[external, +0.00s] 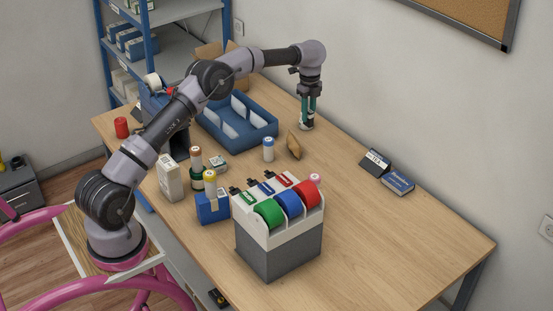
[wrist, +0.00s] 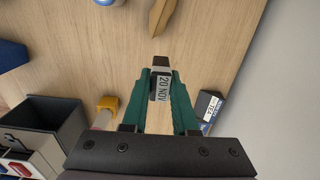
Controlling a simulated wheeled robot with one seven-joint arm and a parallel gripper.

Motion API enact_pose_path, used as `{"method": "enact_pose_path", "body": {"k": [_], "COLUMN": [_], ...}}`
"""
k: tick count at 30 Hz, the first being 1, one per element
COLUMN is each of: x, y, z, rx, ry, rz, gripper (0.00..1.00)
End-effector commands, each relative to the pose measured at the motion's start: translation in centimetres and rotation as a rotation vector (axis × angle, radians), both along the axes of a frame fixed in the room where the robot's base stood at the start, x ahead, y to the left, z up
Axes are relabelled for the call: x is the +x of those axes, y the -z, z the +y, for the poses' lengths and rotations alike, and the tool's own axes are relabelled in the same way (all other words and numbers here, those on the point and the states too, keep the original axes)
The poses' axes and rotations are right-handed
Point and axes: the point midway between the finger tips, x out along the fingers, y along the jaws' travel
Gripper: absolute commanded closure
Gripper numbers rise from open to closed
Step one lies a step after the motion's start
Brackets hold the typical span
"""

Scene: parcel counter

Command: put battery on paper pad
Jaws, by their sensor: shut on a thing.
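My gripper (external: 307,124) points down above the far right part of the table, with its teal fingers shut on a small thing. In the wrist view the held battery (wrist: 162,88) is a small dark block with a white label and a dark brown end between the fingertips (wrist: 161,76). The fingers hide much of it. A flat blue item with lettering (external: 398,181), which looks like the paper pad, lies at the right edge of the table, apart from my gripper. Its identity is not certain.
A black block with a white label (external: 376,160) stands beside the blue item. A brown wooden piece (external: 294,146) and a blue-capped white bottle (external: 268,149) stand near my gripper. A tape dispenser (external: 278,250) stands in front, a blue tray (external: 262,128) behind. The right front table is clear.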

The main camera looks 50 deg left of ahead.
Motion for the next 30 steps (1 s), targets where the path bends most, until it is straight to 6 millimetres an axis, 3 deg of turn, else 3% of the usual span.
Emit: {"method": "enact_pose_path", "body": {"k": [1, 3, 9, 16, 30], "x": [0.0, 0.0, -0.3, -0.4, -0.4], "y": [-0.2, -0.5, -0.4, 3.8, 8.9], "z": [2.0, 4.1, 7.0, 7.2, 7.1], "rx": [-0.001, 0.0, 0.001, 0.002, 0.001], "ry": [-0.002, 0.003, 0.011, 0.012, 0.011], "rz": [-0.002, -0.002, 0.0, 0.003, 0.0], "gripper": [1.0, 1.0, 1.0, 1.0, 1.0]}}
